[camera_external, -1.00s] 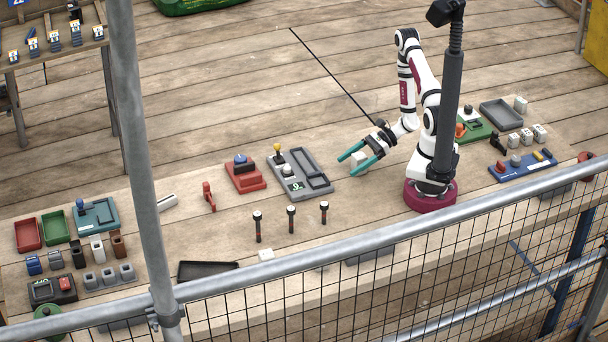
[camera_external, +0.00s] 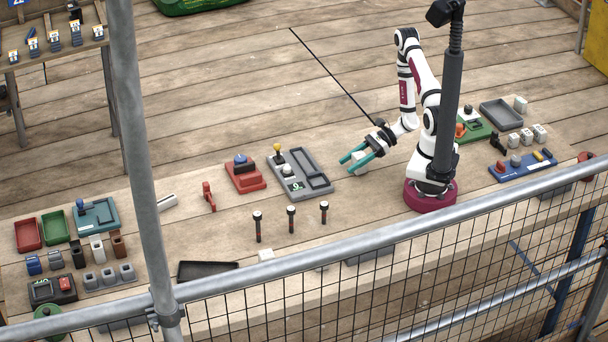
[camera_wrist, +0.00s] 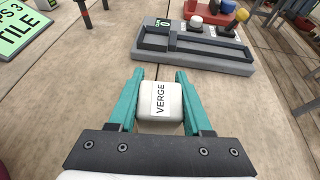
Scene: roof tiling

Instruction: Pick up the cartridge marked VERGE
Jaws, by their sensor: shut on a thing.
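The white cartridge marked VERGE (camera_wrist: 160,101) is between the two teal fingers of my gripper (camera_wrist: 159,88) in the wrist view, with its label facing the camera. The fingers are shut on its sides. In the external view the cartridge (camera_external: 360,160) shows as a pale block at my gripper (camera_external: 357,159), near the foot of my arm. I cannot tell for sure whether it touches the bench or hangs just above it.
A grey tray unit (camera_external: 300,174) with a yellow-topped lever and a green display stands left of my gripper; it is ahead in the wrist view (camera_wrist: 195,45). Bare planks surround the gripper.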

